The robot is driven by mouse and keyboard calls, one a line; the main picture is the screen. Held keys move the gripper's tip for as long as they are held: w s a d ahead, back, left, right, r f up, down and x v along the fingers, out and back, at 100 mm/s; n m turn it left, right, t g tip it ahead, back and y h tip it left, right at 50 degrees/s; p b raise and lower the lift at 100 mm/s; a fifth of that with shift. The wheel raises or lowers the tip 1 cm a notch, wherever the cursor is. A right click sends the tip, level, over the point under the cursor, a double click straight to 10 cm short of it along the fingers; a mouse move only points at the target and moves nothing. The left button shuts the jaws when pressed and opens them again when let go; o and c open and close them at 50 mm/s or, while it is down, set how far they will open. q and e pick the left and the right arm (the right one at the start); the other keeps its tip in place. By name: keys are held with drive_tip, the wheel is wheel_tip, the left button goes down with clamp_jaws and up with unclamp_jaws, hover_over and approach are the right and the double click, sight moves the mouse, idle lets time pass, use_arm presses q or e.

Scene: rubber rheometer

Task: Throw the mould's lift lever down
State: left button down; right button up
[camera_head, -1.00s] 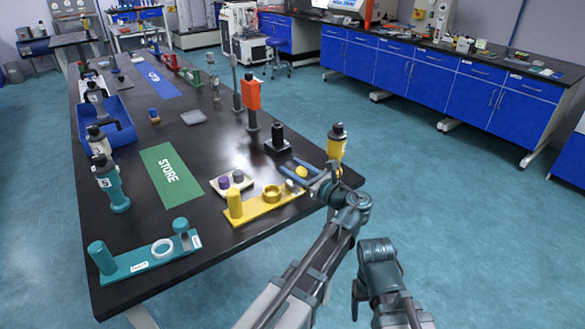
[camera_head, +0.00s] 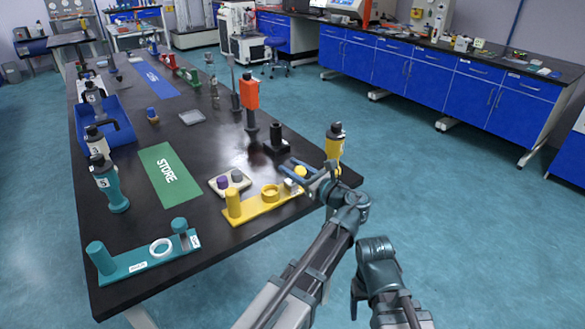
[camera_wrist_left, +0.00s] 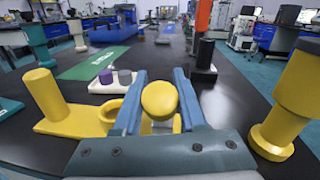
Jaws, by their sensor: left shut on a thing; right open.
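The yellow fixture (camera_head: 262,203) lies along the near right table edge, with a post at one end and a ring in its middle. A round yellow knob (camera_head: 300,171), apparently the lift lever's, stands at its right end. My left gripper (camera_head: 293,170) is shut on this knob. In the left wrist view, the knob (camera_wrist_left: 159,100) sits between the two blue fingers, with a pale block below it. The lever's shaft is mostly hidden. My right gripper (camera_head: 356,300) is open and hangs low, off the table's near side, apart from everything.
A yellow bottle-like tool (camera_head: 335,147) stands close to the right of my left gripper. A black stand (camera_head: 276,140) is behind it. A pale tray with grey and purple plugs (camera_head: 229,183) is left. A teal fixture (camera_head: 150,257) lies at the near left. The green mat (camera_head: 170,177) is bare.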

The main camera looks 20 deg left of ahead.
idle(0.6)
use_arm(q)
drive_tip(key=shift+w+a+r+g+h+p, duration=0.3)
drive_tip(key=shift+h+p, duration=0.2)
drive_tip(key=shift+p, duration=0.8)
drive_tip(key=h+p, duration=0.1)
drive_tip(key=p, duration=0.2)
drive_tip(key=w+a+g+h+p, duration=0.1)
drive_tip(key=p, duration=0.1)
drive_tip(key=shift+a+r+p, duration=0.2)
drive_tip(key=shift+r+p, duration=0.05)
drive_tip(key=shift+p, duration=0.15)
drive_tip(key=h+p, duration=0.1)
drive_tip(key=w+a+g+h+p, duration=0.1)
drive_tip(key=p, duration=0.1)
drive_tip(key=f+g+h+p, duration=0.1)
drive_tip(key=p, duration=0.1)
drive_tip(key=shift+w+a+m, duration=0.2)
drive_tip(key=shift+a+m, duration=0.1)
drive_tip(key=shift+a, duration=0.1)
drive_tip(key=shift+w+a+f+g+h+p, duration=0.2)
drive_tip(key=shift+f+g+h+p, duration=0.1)
drive_tip(key=shift+g+h+p, duration=0.2)
drive_tip(key=shift+w+a+f+g+h+p, duration=0.2)
drive_tip(key=shift+f+g+h+p, duration=0.1)
drive_tip(key=shift+g+h+p, duration=0.15)
drive_tip(key=shift+w+a+f+g+h+p, duration=0.15)
drive_tip(key=shift+a+f+g+h+p, duration=0.2)
drive_tip(key=shift+f+g+h+p, duration=0.45)
